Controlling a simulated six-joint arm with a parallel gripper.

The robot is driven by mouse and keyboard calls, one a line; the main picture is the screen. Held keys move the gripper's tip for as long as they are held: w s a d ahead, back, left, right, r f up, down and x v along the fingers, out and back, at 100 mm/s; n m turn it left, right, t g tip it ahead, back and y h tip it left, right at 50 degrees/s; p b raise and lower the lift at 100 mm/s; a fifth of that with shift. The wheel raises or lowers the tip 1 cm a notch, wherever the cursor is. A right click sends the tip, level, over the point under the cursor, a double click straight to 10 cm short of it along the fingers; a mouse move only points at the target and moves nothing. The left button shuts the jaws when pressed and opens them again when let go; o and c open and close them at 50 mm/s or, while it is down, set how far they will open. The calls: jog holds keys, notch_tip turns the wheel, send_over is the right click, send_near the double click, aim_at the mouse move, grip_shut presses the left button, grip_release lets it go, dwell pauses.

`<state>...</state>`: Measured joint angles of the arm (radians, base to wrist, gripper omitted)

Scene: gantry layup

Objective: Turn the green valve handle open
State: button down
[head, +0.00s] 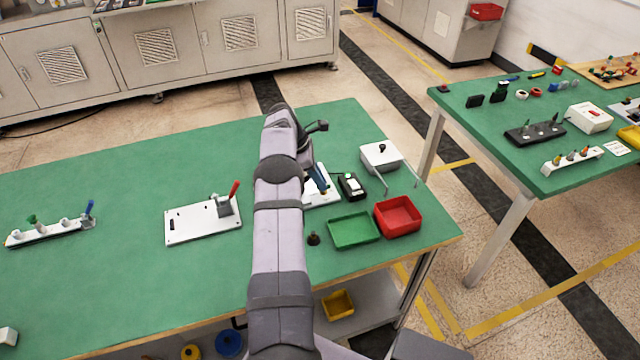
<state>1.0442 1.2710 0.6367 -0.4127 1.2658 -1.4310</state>
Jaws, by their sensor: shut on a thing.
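My gripper (318,180) is partly behind my own arm, low over a white board (328,196) right of the table's middle. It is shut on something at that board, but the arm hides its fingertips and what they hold. I see no handle that I can surely name as the green valve handle. A small green piece (33,221) stands on a white strip (45,233) at the far left, well away from my gripper. A blue piece (90,208) stands at that strip's right end.
A white plate (190,224) with a red lever (234,188) lies left of my arm. A green tray (353,242), a red bin (398,229), a black device (351,185) and a white box (381,156) crowd the right. The left half of the table is mostly clear.

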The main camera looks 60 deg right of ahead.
jog(key=shift+d+m+b, duration=0.1)
jog(key=shift+m+b, duration=0.3)
jog(key=shift+m, duration=0.4)
jog(key=c, duration=1.8)
grip_release()
jog(key=shift+r, duration=0.1)
jog(key=shift+r, duration=0.5)
notch_tip(320, 180, up, 9)
jog(key=p, duration=0.7)
